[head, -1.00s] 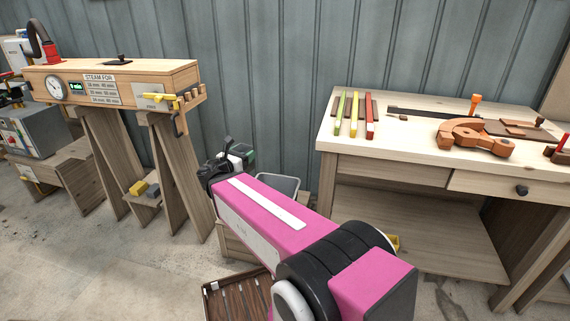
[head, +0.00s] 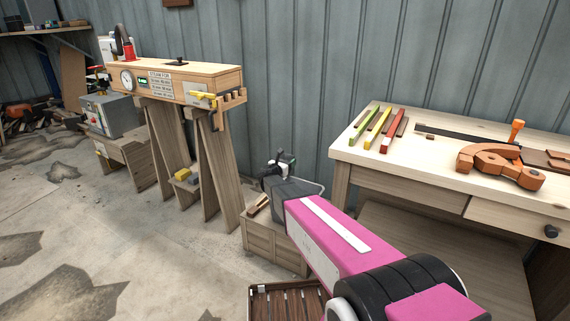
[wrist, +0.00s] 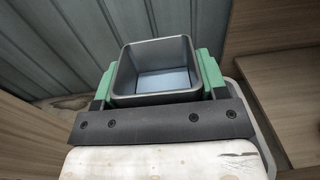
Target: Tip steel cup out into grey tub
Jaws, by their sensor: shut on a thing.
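My gripper (wrist: 156,80) is shut on the steel cup (wrist: 155,100), a grey, square-mouthed vessel held between two green fingers in the wrist view. Its open mouth faces the camera, with a smooth blue-grey area inside; I cannot tell what that is. In the head view my gripper (head: 284,162) is small, beyond my pink arm, and the cup is hard to make out. A pale rim, apparently the grey tub's (wrist: 258,125), shows to the right of and behind the cup in the wrist view. In the head view my arm hides most of the tub (head: 318,187).
A wooden crate (head: 265,243) stands on the floor under my gripper. A workbench (head: 365,158) with coloured strips and an orange clamp (head: 500,165) is at right. A wooden steam box (head: 205,78) on trestles is at left. Open floor lies at left.

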